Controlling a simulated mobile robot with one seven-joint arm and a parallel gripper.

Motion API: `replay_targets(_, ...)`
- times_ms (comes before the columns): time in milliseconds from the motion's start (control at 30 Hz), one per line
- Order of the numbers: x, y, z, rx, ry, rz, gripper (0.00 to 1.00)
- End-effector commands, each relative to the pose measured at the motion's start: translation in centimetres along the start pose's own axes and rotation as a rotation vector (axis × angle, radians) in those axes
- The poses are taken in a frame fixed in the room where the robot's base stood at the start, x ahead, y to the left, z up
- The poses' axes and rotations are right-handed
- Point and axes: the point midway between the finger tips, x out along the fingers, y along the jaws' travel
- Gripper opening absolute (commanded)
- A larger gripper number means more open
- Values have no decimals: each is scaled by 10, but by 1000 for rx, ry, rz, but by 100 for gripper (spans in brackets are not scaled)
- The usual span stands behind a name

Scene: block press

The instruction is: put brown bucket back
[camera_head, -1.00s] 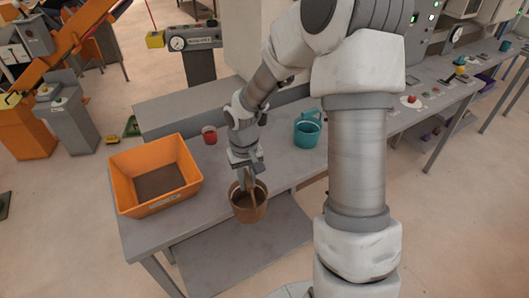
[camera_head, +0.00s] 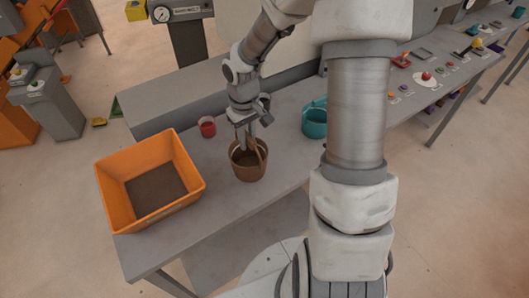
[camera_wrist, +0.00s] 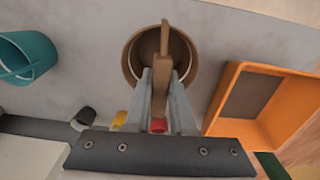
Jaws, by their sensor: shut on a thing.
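The brown bucket (camera_head: 248,165) is at the grey table's front part, between the orange bin and the teal bucket. It is upright and its inside looks empty. My gripper (camera_head: 245,140) is above it, shut on the bucket's upright handle. In the wrist view the fingers of my gripper (camera_wrist: 163,85) pinch the brown handle, with the round rim of the brown bucket (camera_wrist: 130,65) behind. I cannot tell whether the bucket's bottom touches the table.
An orange bin (camera_head: 120,205) with brown contents stands at the left end of the table (camera_head: 205,215). A red cup (camera_head: 207,127) is behind the brown bucket. A teal bucket (camera_head: 314,122) stands to the right. Buttons and small parts lie farther right.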

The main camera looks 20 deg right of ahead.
Motion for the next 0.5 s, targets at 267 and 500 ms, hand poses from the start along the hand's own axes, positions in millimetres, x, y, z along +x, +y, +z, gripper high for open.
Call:
replay_targets(267,-16,23,14,-313,0,2,0)
replay_targets(500,-28,40,28,-587,-1,1,0)
